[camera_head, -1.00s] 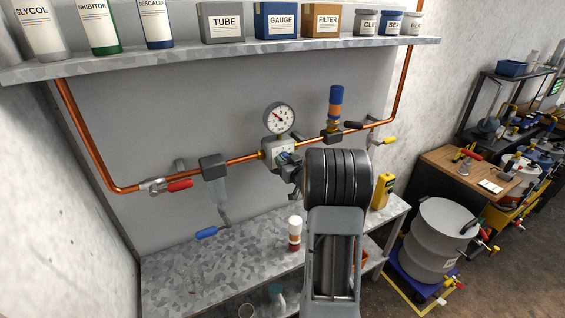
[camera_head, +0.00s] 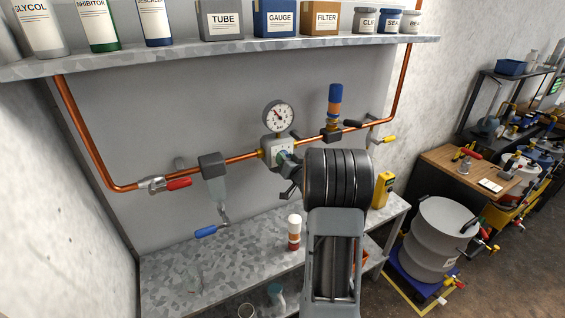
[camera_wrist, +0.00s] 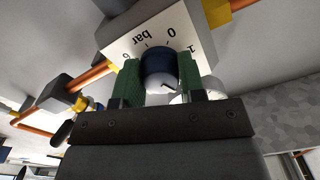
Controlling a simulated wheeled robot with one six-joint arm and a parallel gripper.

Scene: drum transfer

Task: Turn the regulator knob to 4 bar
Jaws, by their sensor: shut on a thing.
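The regulator (camera_head: 270,148) is a pale block on the copper pipe. In the wrist view its white scale plate (camera_wrist: 148,40) shows "0", "1" and "bar" upside down. The blue knob (camera_wrist: 158,60) has a pale end face with a dark mark. The two green fingers of my gripper (camera_wrist: 160,72) are shut on the knob from both sides. In the head view my gripper (camera_head: 288,166) is at the regulator's front, partly hidden by my wrist. The round gauge (camera_head: 279,116) stands above the regulator; its needle points up-left, but its reading is too small to tell.
A red-handled valve (camera_head: 166,184), a grey filter housing (camera_head: 214,166) and an orange-and-blue fitting (camera_head: 335,102) sit along the pipe. A shelf (camera_head: 220,54) with boxes and bottles is above. A bench (camera_head: 215,265) below carries a red-and-white bottle (camera_head: 294,232) and a yellow device (camera_head: 383,190).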

